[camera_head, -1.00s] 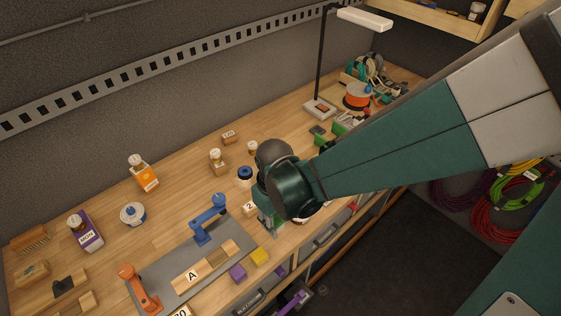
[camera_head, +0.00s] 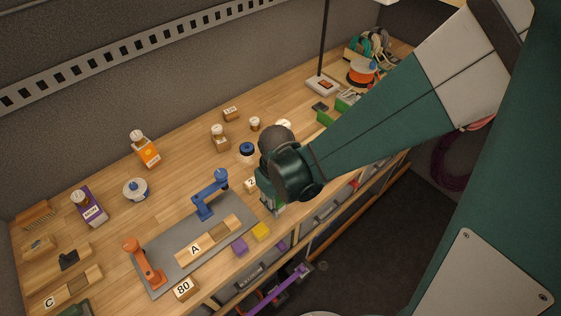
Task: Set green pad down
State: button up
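My gripper (camera_head: 272,199) points down over the front edge of the wooden bench, just right of the grey mat (camera_head: 170,233). The dark wrist and arm cover most of it, so I cannot see whether its fingers are apart or closed. A small green patch shows low at the gripper, and I cannot tell whether it is a pad or part of the gripper. A yellow block (camera_head: 261,231) and a purple block (camera_head: 240,245) lie left of the gripper near the bench edge. No separate green pad can be made out clearly.
A blue clamp-like tool (camera_head: 211,195) and an orange one (camera_head: 143,262) stand on the mat, with a wooden block marked A (camera_head: 207,243) between them. Bottles stand behind, including an orange-labelled one (camera_head: 145,150). Drawers line the bench front.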

aim_at(278, 200)
jog(key=shift+f, duration=0.65)
jog(key=shift+f, duration=0.15)
jog(key=o, duration=0.9)
jog(key=shift+r, duration=0.2)
jog(key=shift+r+p, duration=0.45)
jog(key=shift+r, duration=5.5)
jog(key=shift+d+r, duration=0.1)
